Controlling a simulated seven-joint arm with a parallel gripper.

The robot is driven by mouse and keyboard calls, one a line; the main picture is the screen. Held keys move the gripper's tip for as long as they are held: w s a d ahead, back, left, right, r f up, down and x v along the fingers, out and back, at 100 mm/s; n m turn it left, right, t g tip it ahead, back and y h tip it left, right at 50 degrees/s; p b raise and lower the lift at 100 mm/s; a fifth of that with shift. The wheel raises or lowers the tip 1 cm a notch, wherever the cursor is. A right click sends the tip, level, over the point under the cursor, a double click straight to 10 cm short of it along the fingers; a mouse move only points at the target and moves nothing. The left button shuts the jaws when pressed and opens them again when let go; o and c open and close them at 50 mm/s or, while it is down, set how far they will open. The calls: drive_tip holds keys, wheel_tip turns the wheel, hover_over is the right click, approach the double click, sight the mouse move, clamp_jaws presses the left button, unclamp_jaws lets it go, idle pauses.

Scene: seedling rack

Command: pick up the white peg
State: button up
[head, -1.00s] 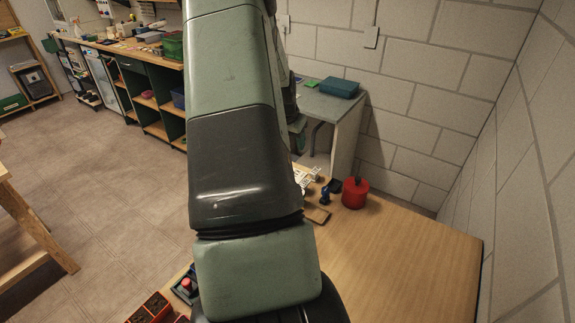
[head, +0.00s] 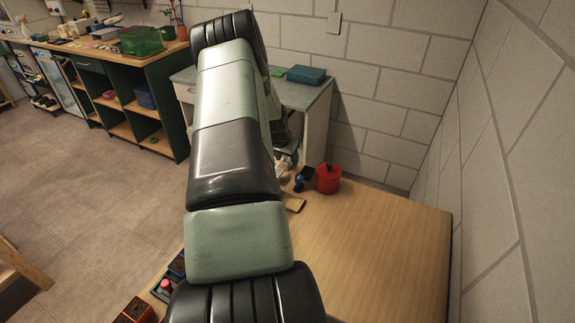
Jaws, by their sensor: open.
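I cannot make out the white peg in the head view. My own arm covers the middle of the picture and hides part of the wooden table (head: 380,245).
A red round container (head: 328,179) stands at the table's far end, beside a small blue thing (head: 299,183) and a flat brown piece (head: 293,203). A soil-filled red pot (head: 135,311) is at the near left. The table's right side is clear, close to the block wall (head: 470,150).

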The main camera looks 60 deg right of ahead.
sight(287, 160)
drive_tip(key=shift+d+f, duration=0.2)
drive_tip(key=shift+f, duration=0.3)
clamp_jaws()
wheel_tip(287, 160, up, 9)
drive_tip(key=shift+f, duration=0.1)
drive_tip(key=shift+s+a+f, duration=0.1)
drive_tip(key=shift+s+f, duration=3.5)
drive_tip(key=shift+s, duration=0.1)
